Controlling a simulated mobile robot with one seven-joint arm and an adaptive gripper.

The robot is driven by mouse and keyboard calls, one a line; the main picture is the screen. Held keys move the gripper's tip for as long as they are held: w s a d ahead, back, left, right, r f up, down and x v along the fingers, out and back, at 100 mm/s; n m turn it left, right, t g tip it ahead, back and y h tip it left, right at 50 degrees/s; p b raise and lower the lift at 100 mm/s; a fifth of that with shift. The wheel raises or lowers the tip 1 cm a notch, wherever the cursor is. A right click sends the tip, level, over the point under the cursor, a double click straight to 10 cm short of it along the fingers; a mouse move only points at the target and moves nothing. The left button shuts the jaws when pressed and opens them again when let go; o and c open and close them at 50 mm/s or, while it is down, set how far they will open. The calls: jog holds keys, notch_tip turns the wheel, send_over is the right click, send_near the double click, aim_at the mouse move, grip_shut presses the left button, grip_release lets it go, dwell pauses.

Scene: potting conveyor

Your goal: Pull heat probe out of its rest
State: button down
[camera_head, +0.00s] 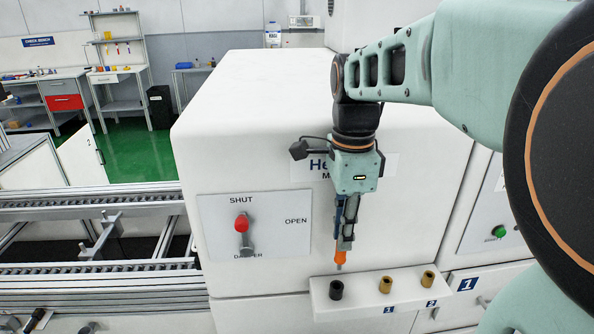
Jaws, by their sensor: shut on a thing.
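The heat probe (341,256) has an orange handle and a short grey tip. My gripper (343,238) points down and is shut on the probe's upper part, holding it about upright. The white ledge (360,309) on the front of the machine carries a black holder (336,291) at its left end. The probe's tip shows just above the black holder in the picture. I cannot tell whether it is clear of the holder or behind it.
Two brass holders (385,285) (428,280), marked 1 and 2, stand to the right on the ledge. A red-knobbed damper lever (242,230) is on the panel at left. The white machine (250,110) stands close behind my gripper. A conveyor (100,205) runs left.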

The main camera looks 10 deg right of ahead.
jog(key=shift+r+p, duration=2.5)
jog(key=shift+r, duration=0.7)
